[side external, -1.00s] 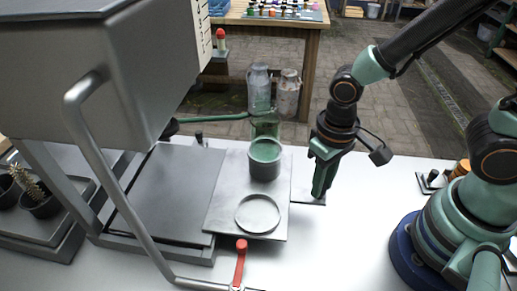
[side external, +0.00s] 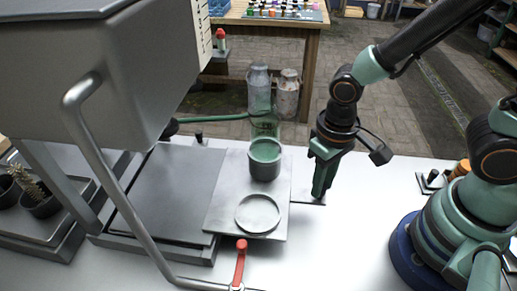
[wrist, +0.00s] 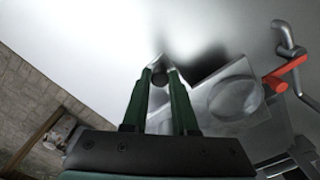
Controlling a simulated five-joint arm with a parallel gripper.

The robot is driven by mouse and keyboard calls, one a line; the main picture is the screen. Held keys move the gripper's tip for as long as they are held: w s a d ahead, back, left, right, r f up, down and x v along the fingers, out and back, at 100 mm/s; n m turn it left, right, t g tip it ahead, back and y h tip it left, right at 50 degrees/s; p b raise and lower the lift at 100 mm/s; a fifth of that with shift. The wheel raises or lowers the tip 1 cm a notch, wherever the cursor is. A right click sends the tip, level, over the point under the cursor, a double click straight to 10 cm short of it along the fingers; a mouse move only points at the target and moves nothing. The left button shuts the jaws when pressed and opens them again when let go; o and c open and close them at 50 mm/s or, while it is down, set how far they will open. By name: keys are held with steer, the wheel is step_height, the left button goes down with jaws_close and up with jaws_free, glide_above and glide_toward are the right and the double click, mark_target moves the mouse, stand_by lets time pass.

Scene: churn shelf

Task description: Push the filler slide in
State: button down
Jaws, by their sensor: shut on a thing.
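The filler slide (side external: 221,200) is a flat grey metal plate jutting right from under the big grey housing. It carries a grey cup with green inside (side external: 265,163) at the back and has a round ring-edged recess (side external: 258,214) near the front. A thin tab runs from its right edge to my gripper (side external: 319,196). My gripper points down there, its fingers shut on the slide's end. In the wrist view my gripper (wrist: 160,73) has its two green fingers around this end, and the slide (wrist: 205,92) stretches off to the right. The exact grip is partly hidden by the fingers.
A red-handled lever (side external: 240,262) stands in front of the slide, and a bent metal bar (side external: 140,225) crosses the left front. A green translucent bottle (side external: 265,122) stands behind the cup.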

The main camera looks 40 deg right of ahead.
steer(key=shift+w, duration=0.1)
glide_toward(250, 189)
steer(key=shift+f, duration=2.6)
steer(key=c, duration=0.8)
jaws_free()
steer(key=shift+o, duration=0.6)
step_height(250, 189, up, 12)
